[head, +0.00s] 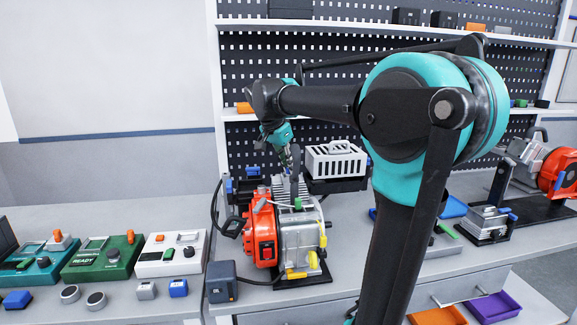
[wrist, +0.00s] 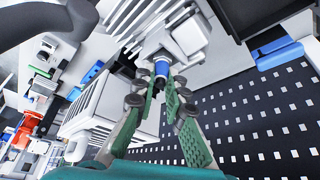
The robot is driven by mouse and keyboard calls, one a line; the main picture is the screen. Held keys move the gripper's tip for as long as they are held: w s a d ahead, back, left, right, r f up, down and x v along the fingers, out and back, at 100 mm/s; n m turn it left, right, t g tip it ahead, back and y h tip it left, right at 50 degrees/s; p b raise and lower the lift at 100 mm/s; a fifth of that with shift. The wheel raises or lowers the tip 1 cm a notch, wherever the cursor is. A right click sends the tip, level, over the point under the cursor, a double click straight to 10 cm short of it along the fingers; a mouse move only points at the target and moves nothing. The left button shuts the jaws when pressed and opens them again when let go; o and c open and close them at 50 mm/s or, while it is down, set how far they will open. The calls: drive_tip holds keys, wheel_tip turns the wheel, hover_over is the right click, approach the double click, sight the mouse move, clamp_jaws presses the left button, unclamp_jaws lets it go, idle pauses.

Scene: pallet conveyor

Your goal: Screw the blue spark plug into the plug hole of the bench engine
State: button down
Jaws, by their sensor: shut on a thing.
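The bench engine (head: 290,235), with a red housing and a grey finned block, stands on the bench at the centre of the head view. My gripper (head: 287,160) is above its rear top, pointing down. In the wrist view my gripper (wrist: 160,88) has its green-padded fingers closed around the dark end of the blue spark plug (wrist: 161,69). The plug's far end meets or nearly meets pale metal parts at the engine; I cannot tell if it is seated. The plug hole is not distinguishable. In the head view the plug is too small to make out.
A white vented box (head: 335,160) stands close to the right of my gripper. A pegboard wall (head: 270,65) with shelves rises behind. Control boxes, including a green one (head: 104,257), fill the left bench. A second red machine (head: 560,172) stands at right.

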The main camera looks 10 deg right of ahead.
drive_tip(key=shift+n, duration=0.5)
drive_tip(key=shift+n+t+y, duration=0.6)
drive_tip(key=shift+n, duration=1.1)
